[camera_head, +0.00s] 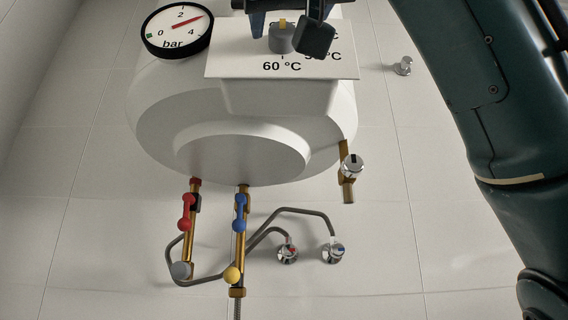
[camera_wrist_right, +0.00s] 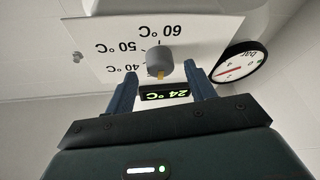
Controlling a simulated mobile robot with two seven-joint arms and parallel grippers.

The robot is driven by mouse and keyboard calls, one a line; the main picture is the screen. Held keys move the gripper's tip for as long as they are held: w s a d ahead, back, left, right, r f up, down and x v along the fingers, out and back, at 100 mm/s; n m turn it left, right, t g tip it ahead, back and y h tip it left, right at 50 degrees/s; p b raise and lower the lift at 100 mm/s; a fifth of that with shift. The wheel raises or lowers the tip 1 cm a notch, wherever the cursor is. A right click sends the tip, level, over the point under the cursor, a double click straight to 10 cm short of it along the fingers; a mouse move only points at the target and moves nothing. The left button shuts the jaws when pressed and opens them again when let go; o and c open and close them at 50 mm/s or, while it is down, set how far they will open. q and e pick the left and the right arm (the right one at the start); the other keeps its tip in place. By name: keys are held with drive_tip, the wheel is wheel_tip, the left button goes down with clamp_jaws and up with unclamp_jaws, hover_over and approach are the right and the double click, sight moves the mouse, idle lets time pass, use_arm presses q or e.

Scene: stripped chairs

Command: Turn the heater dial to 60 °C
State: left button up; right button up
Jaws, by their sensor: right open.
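The heater dial (camera_head: 283,40) is a grey round knob with a yellow mark on the white panel (camera_head: 225,62) of the heater. In the right wrist view the dial (camera_wrist_right: 159,62) has its yellow mark facing the display (camera_wrist_right: 165,95), away from the "60 °C" label (camera_wrist_right: 159,31). The display reads 24 °C. My right gripper (camera_head: 288,34) is open, with its fingers on either side of the dial. In the wrist view the gripper (camera_wrist_right: 162,72) shows a gap beside the dial; I cannot tell whether either finger touches it. My left gripper is not in view.
A pressure gauge (camera_head: 177,32) sits left of the panel. Below the white tank (camera_head: 240,145) are pipes with a red valve handle (camera_head: 186,212) and a blue one (camera_head: 240,212). A brass valve (camera_head: 351,168) hangs at the right.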

drive_tip(key=shift+x, duration=0.85)
drive_tip(key=shift+c, duration=0.3)
drive_tip(key=c, duration=0.9)
